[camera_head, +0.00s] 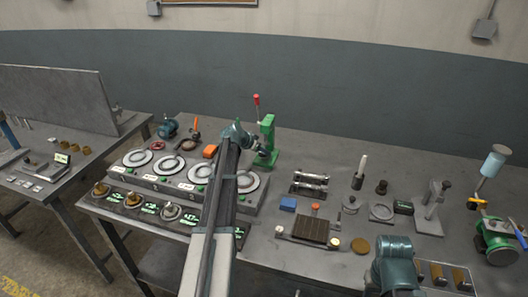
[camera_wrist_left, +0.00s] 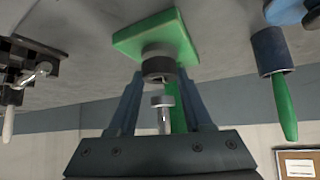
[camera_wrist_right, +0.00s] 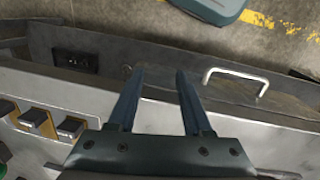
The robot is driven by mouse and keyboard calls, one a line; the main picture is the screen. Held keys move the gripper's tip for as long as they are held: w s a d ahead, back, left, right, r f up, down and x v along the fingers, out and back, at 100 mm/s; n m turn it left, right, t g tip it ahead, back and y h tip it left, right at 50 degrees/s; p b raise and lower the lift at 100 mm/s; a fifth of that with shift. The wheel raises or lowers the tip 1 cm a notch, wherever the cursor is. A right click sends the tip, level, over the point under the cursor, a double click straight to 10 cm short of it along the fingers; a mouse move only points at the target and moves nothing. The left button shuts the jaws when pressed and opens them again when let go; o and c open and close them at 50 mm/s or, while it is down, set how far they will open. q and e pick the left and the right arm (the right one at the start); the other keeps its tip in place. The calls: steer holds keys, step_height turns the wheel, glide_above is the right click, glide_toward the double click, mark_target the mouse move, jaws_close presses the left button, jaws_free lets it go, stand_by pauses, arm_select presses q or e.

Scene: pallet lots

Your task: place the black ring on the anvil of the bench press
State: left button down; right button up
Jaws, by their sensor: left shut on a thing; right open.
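The green bench press (camera_head: 268,140) with a red-knobbed lever stands at the back of the bench. In the left wrist view, which is upside down, its green base (camera_wrist_left: 140,38) and a grey ram (camera_wrist_left: 162,103) show. My left gripper (camera_wrist_left: 159,76) is at the press, its fingers on both sides of the black ring (camera_wrist_left: 159,68) and shut on it. The ring is at the grey anvil (camera_wrist_left: 158,48), close against it; whether it rests there I cannot tell. In the head view the ring is hidden. My right gripper (camera_wrist_right: 160,73) is open and empty over the bench's front edge.
An orange block (camera_head: 210,151) is left of the press. Small fixtures and a dark grid plate (camera_head: 312,230) fill the right side. In the left wrist view a green-handled tool (camera_wrist_left: 282,95) is beside the press.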

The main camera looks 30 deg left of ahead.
arm_select(q)
steer(key=shift+w+d, duration=0.1)
steer(key=shift+w, duration=1.1)
steer(key=shift+s+f+b, duration=0.35)
steer(key=shift+f+b, duration=0.25)
steer(key=shift+f, duration=0.05)
steer(key=shift+f, duration=0.2)
steer(key=shift+c, duration=1.6)
jaws_free()
steer(key=shift+r, duration=0.1)
steer(key=shift+r, duration=0.1)
